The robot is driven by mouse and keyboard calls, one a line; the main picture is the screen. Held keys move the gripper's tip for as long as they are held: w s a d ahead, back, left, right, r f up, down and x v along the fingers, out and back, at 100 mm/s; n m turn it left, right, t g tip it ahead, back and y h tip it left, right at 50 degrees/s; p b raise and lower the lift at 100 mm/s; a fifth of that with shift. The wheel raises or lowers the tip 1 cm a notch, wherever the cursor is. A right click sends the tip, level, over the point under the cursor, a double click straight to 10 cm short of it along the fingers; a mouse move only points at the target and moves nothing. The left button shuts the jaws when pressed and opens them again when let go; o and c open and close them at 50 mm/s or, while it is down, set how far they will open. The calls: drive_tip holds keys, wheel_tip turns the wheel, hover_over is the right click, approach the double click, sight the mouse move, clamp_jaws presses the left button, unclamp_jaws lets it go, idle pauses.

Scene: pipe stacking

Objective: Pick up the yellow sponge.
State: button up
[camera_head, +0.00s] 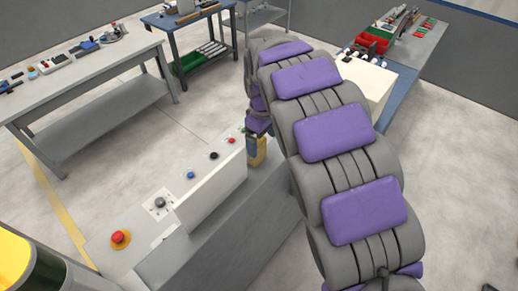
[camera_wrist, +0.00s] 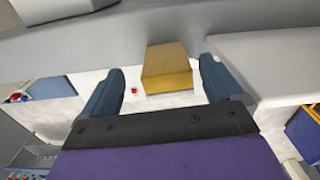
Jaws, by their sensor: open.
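The yellow sponge (camera_wrist: 167,70) is a block seen in the wrist view, in the gap between the two blue fingers of my gripper (camera_wrist: 162,66). The fingers are spread apart, with clear space on both sides of the sponge. In the head view, the sponge (camera_head: 258,156) shows as a small yellow patch beside the end of my arm, partly hidden by my gripper (camera_head: 256,141). I cannot tell how far it lies beyond the fingertips.
A grey console with a white box (camera_head: 212,190) and colored buttons stands beside my gripper. A red emergency button (camera_head: 121,238) is at its near end. A grey workbench (camera_head: 100,118) with tools is at left. A table with red bins (camera_head: 372,43) is at back right.

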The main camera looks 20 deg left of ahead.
drive_tip(key=shift+a+f, duration=0.45)
drive_tip(key=f, duration=0.1)
drive_tip(key=a+f+p, duration=0.1)
drive_tip(key=f, duration=0.1)
drive_tip(key=a+f, duration=0.1)
drive_tip(key=shift+w+f, duration=0.1)
drive_tip(key=shift+f, duration=0.15)
drive_tip(key=shift+d+f, duration=0.15)
drive_tip(key=shift+d, duration=0.6)
drive_tip(key=shift+c, duration=0.6)
drive_tip(key=c, duration=0.3)
drive_tip(key=shift+a, duration=0.55)
drive_tip(key=c, duration=0.5)
drive_tip(key=shift+c, duration=1)
drive_tip(key=shift+d+r, duration=0.2)
drive_tip(key=shift+r, duration=0.1)
wheel_tip(320, 180, up, 10)
drive_tip(key=shift+f+b, duration=0.25)
drive_tip(key=shift+b, duration=0.4)
